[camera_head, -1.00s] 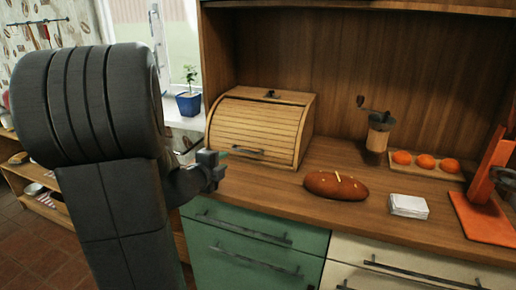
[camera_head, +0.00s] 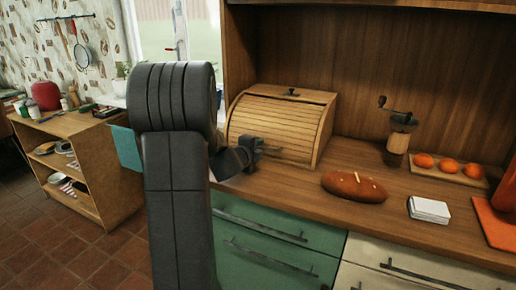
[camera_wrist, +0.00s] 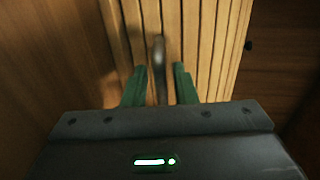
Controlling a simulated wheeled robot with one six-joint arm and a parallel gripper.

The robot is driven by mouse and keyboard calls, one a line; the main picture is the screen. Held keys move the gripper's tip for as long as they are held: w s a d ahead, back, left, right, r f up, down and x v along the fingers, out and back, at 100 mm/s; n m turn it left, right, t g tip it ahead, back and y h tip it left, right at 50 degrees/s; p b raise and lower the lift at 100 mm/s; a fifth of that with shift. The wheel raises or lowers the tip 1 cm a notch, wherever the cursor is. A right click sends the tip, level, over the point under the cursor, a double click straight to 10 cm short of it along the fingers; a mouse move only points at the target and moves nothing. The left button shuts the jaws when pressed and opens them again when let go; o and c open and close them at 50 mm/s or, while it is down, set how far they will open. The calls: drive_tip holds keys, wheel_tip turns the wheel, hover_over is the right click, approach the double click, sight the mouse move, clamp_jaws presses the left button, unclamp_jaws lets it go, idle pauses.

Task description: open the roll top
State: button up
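The roll top (camera_head: 275,122) is the slatted wooden front of a bread box on the counter, and it is down. Its dark handle (camera_wrist: 159,55) shows in the wrist view against the slats; in the head view my gripper hides most of it. My gripper (camera_head: 266,150) is at the lower front of the box. In the wrist view its two green fingers (camera_wrist: 160,80) are apart, one on each side of the handle, with narrow gaps beside it. I cannot tell whether either finger touches the handle.
On the counter to the right are a brown loaf (camera_head: 355,187), a stack of white cards (camera_head: 429,209), a coffee grinder (camera_head: 399,138) and a tray with oranges (camera_head: 447,168). Green drawers (camera_head: 270,240) are below. A low wooden shelf (camera_head: 85,150) stands at the left.

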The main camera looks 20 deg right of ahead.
drive_tip(key=shift+w+d, duration=0.2)
drive_tip(key=shift+d, duration=0.05)
clamp_jaws()
drive_tip(key=shift+r+p, duration=0.15)
drive_tip(key=shift+p, duration=0.3)
